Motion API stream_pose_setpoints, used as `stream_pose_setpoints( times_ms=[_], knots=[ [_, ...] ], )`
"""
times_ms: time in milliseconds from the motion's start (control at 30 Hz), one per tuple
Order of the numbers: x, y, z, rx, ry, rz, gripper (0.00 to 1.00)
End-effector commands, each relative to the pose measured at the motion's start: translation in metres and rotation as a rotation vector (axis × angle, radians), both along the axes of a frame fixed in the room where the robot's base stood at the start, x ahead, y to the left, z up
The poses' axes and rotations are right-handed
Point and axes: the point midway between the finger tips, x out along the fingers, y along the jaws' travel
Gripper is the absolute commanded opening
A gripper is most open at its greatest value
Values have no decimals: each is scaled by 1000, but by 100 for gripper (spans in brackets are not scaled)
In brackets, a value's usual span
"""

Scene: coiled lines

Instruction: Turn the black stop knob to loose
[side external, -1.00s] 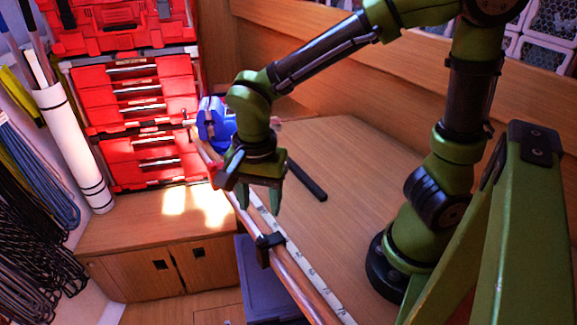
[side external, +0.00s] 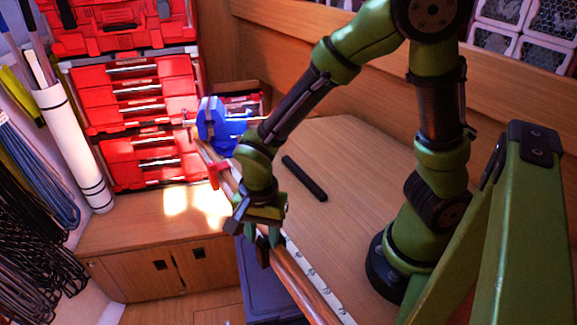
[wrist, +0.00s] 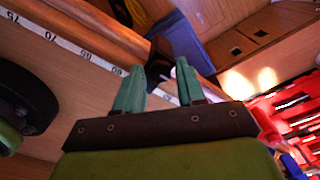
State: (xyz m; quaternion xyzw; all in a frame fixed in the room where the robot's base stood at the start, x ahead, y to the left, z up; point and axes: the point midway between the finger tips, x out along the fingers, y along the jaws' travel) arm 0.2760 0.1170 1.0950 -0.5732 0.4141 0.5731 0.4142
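The black stop (side external: 263,257) sits on the wooden rail at the table's front edge, beside the tape scale. In the side view my gripper (side external: 263,241) is right over it, fingers pointing down, and hides its upper part. In the wrist view the black stop knob (wrist: 158,58) shows just beyond and between the fingertips. My gripper (wrist: 158,68) is open, with one green finger on each side of the knob. I cannot tell whether either finger touches it, nor which way the knob is set.
A measuring tape (side external: 312,275) runs along the rail (side external: 295,283). A red piece (side external: 217,172) and a blue vise (side external: 212,122) are farther along the edge. A black bar (side external: 304,178) lies on the clear tabletop. A blue-grey bin (side external: 258,290) is below the edge.

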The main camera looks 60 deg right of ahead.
Motion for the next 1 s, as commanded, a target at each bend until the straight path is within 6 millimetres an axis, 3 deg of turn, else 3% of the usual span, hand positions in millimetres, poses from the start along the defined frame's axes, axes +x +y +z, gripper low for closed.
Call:
stream_pose_setpoints(
  times_ms=[33,233,633,1000],
  knots=[
    [0,0,0,0,0,0,30],
    [0,0,0,0,0,0,0],
    [0,0,1,0,-1,67,0],
    [1,0,1,1,-2,354,0]
  ],
)
